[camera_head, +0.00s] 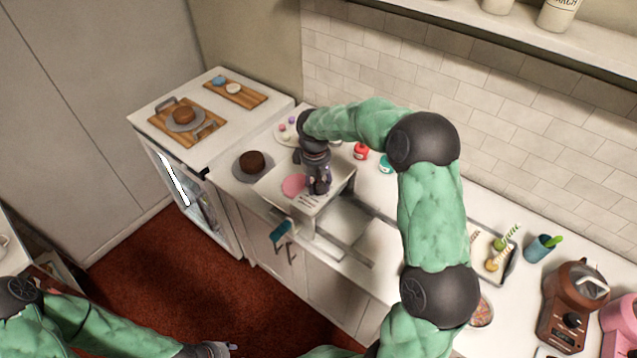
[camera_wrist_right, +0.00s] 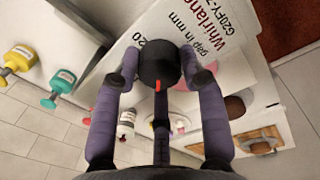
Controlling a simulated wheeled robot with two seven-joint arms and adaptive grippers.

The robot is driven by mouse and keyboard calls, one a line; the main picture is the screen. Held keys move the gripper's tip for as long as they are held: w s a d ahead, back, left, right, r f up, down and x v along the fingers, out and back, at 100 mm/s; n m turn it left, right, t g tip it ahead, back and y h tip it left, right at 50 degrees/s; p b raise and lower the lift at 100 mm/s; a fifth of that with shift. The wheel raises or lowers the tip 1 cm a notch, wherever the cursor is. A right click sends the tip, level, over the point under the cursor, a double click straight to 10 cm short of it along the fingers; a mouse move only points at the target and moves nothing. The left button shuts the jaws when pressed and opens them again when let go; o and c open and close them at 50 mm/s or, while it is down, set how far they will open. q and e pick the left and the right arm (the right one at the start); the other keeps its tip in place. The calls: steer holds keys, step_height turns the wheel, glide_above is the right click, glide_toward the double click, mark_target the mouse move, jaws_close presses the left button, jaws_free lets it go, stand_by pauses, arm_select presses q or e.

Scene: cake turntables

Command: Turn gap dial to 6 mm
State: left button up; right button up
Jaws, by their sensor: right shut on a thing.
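The gap dial (camera_wrist_right: 160,62) is a round black knob with a short red-orange pointer mark, seen in the right wrist view. It sits on a white panel (camera_wrist_right: 205,30) printed "gap in mm", with "20" legible beside the knob; the other scale numbers are hidden. My right gripper (camera_wrist_right: 158,78) has its purple-grey fingers around the knob and is shut on it. In the head view my right gripper (camera_head: 318,184) points down onto the white machine (camera_head: 308,208) and hides the dial. My left gripper (camera_head: 214,349) is at the bottom edge, away from the machine, its jaws unclear.
A pink disc (camera_head: 293,185) lies beside my right gripper. A dark cake (camera_head: 252,161) stands to the left. Red (camera_head: 361,151) and teal (camera_head: 385,164) bottles stand behind, near the tiled wall. A teal cloth (camera_head: 281,231) hangs at the counter front. My right arm crosses over the counter.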

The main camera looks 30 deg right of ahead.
mark_target(315, 186)
steer(key=shift+w+r, duration=0.2)
steer(key=o, duration=1.1)
steer(key=shift+o, duration=0.2)
steer(key=shift+a+f, duration=0.1)
steer(key=shift+f, duration=0.05)
step_height(315, 186, up, 12)
steer(key=shift+a, duration=0.4)
steer(key=shift+s, duration=0.1)
